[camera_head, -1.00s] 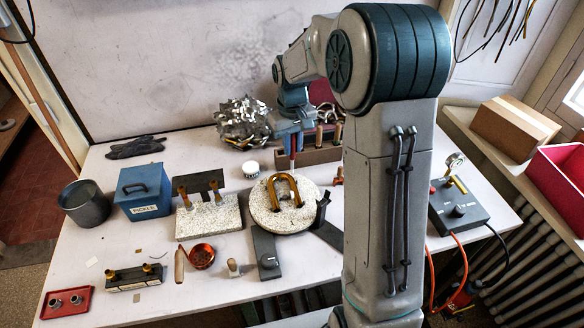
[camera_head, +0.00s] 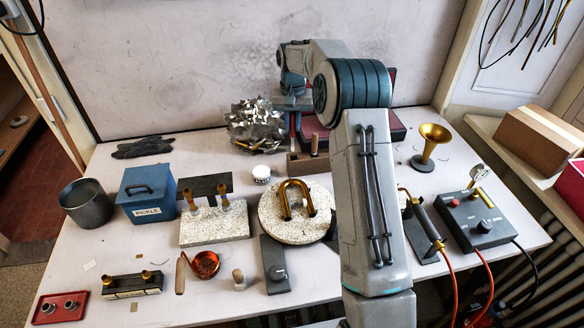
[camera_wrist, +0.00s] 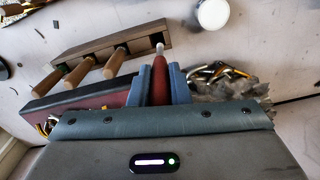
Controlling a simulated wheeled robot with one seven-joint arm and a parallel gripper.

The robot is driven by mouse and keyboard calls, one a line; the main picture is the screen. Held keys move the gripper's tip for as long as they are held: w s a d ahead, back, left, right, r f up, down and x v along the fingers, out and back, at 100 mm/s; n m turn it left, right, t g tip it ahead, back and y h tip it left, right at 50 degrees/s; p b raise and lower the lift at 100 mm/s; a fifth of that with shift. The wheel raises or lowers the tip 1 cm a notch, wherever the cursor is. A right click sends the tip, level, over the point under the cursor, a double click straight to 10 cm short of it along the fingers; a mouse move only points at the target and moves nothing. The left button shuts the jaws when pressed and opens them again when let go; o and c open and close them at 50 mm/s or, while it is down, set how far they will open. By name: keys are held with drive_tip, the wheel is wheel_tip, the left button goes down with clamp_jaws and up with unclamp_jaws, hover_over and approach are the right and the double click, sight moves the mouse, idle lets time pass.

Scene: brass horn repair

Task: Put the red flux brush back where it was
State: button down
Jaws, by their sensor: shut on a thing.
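The red flux brush (camera_wrist: 159,80) is held between the blue fingers of my gripper (camera_wrist: 158,84) in the wrist view, its pale tip pointing toward the top of the picture. In the head view my gripper (camera_head: 294,118) is at the back of the table, behind the tool rack and right of the crumpled metal; little of the brush shows there. The wooden tool rack (camera_wrist: 152,36) holds several wooden-handled tools in the wrist view. The brush overlaps its right end there; I cannot tell whether they touch. The rack (camera_head: 302,164) is partly hidden by my arm in the head view.
Crumpled silvery metal (camera_head: 252,125) stands left of my gripper. A dark red case (camera_head: 396,131) lies behind my arm. A white jar (camera_head: 261,174) and a round speckled block (camera_head: 277,229) with a brass bend stand in front. A brass bell (camera_head: 431,142) stands right.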

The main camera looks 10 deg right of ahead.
drive_tip(key=f, duration=0.1)
drive_tip(key=f+p, duration=0.1)
drive_tip(key=f, duration=0.3)
drive_tip(key=shift+d+f, duration=0.2)
drive_tip(key=shift+d, duration=0.15)
drive_tip(key=shift+a+f+p, duration=0.1)
drive_tip(key=shift+f+p, duration=0.6)
drive_tip(key=shift+f, duration=1.35)
drive_tip(key=shift+f, duration=0.15)
drive_tip(key=c, duration=1.4)
unclamp_jaws()
drive_tip(key=shift+o, duration=0.2)
